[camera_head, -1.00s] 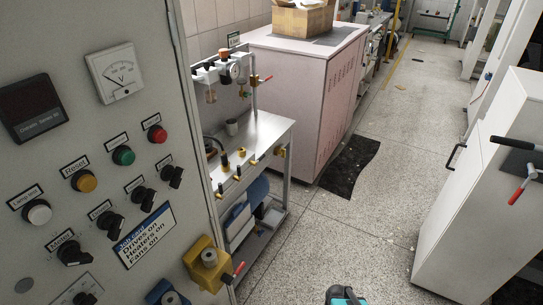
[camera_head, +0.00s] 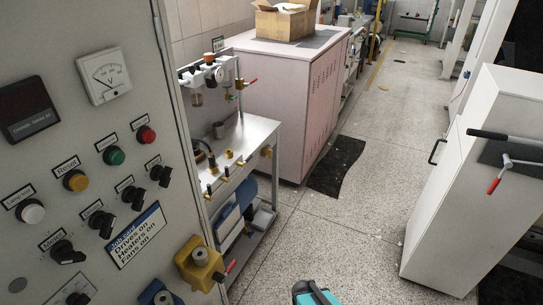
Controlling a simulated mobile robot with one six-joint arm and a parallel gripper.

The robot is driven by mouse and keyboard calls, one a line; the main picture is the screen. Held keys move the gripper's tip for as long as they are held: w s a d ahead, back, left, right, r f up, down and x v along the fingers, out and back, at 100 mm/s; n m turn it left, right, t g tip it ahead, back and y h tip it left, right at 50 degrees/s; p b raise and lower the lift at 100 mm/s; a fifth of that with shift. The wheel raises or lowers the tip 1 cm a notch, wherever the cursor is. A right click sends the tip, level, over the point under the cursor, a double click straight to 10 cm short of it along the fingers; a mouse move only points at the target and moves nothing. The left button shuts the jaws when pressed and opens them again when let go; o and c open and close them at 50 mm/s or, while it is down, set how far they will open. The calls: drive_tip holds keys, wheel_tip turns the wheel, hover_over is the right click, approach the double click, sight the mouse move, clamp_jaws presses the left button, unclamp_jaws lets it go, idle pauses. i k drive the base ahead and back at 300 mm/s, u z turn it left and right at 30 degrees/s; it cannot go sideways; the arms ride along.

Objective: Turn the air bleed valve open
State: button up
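Several red-handled levers show, and I cannot tell from labels which one is the air bleed valve. One red lever (camera_head: 247,82) is on the small gauge and filter assembly (camera_head: 212,75) above the metal bench. Another red lever (camera_head: 231,266) sits beside a yellow block (camera_head: 199,262) at the lower edge of the control panel. A third red-tipped lever (camera_head: 494,185) is on the white cabinet at the right. My gripper's fingers are not in view. A teal and black part, which may be mine, shows at the bottom edge, apart from all of the levers.
A grey control panel (camera_head: 95,148) with buttons and knobs fills the left. The metal bench (camera_head: 254,133) stands behind it, then a pale pink cabinet (camera_head: 283,103) with a cardboard box (camera_head: 284,22). A white cabinet (camera_head: 450,200) stands right.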

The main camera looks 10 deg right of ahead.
sight(269, 153)
drive_tip(key=z, duration=0.05)
drive_tip(key=i, duration=1)
drive_tip(key=u, duration=0.05)
